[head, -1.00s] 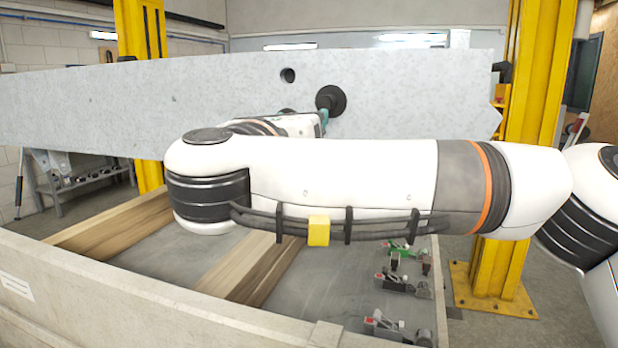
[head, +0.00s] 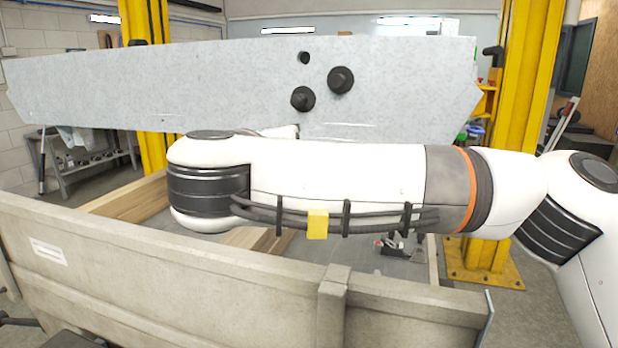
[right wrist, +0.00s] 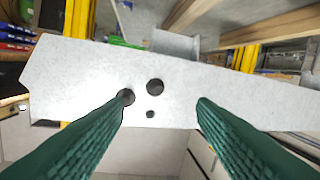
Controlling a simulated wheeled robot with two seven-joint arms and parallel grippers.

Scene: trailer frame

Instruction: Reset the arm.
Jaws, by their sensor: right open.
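My right arm (head: 340,185) stretches from the right across the middle of the head view. Its gripper is hidden behind the arm there. In the right wrist view my right gripper (right wrist: 165,99) has its two green fingers wide apart with nothing between them. Beyond the fingers is a long grey speckled panel (head: 190,95), which also shows in the right wrist view (right wrist: 80,80). It bears two black round knobs (head: 340,80) (head: 303,98) and a small dark hole (head: 304,57). The fingers look apart from the panel. My left gripper is not in view.
A beige trailer side wall (head: 170,265) runs across the front, below my right arm. Wooden beams (head: 125,197) lie behind it. Yellow posts (head: 520,110) (head: 148,95) stand right and left. A grey rack (head: 85,160) stands at left.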

